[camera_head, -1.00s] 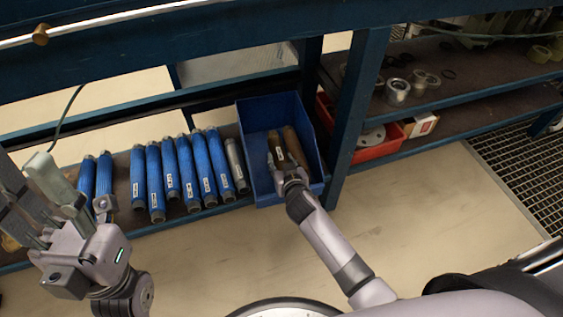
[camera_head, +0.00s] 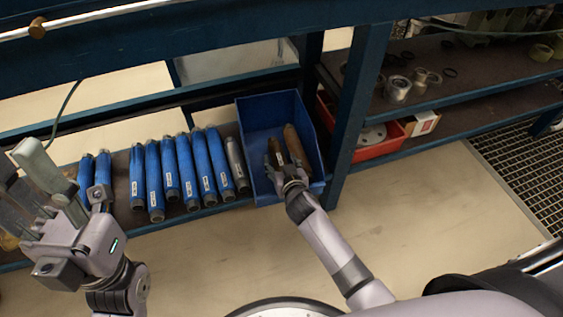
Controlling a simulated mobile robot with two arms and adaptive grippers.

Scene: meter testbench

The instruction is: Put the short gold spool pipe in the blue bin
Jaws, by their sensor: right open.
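The blue bin (camera_head: 253,122) stands on the lower shelf. Two brownish-gold pipes lie side by side in it. The left one (camera_head: 276,147) looks shorter, and its near end is partly hidden by my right gripper. The right one (camera_head: 294,142) is a little longer and leans against the bin's inside. My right gripper (camera_head: 279,160) is inside the bin, open, with its fingers around or just over the near end of the left pipe; contact cannot be told. My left gripper (camera_head: 42,185) is at the left, in front of the shelf, with its fingers apart and nothing between them.
Several blue pipes (camera_head: 186,167) and one grey pipe (camera_head: 236,163) lie in a row left of the bin. A blue post (camera_head: 353,110) stands right of it. Beyond are a red bin (camera_head: 378,146) and metal rings (camera_head: 397,88). The floor in front is clear.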

